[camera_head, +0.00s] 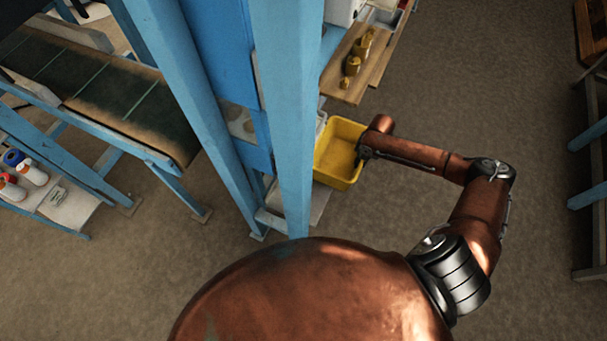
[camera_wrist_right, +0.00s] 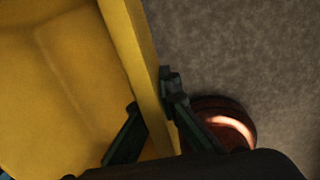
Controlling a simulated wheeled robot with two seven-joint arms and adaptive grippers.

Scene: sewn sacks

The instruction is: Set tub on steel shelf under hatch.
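A yellow tub (camera_head: 336,152) is upright beside the blue frame, right of its front post. It looks empty and also fills the left of the right wrist view (camera_wrist_right: 60,70). My right gripper (camera_head: 363,152) is at the tub's right wall. In the wrist view its fingers (camera_wrist_right: 153,98) straddle that wall, one inside and one outside, and appear closed on it. A grey flat surface (camera_head: 319,204), possibly the steel shelf, shows below the tub's near edge; the post hides part of it. I cannot tell whether the tub touches it. My left gripper is out of view.
Blue posts (camera_head: 285,110) stand close left of the tub. A wooden board (camera_head: 342,82) with several yellowish weights (camera_head: 353,64) lies behind it. A green conveyor belt (camera_head: 120,95) and bottles (camera_head: 32,172) are at left. Open floor (camera_head: 540,140) lies to the right.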

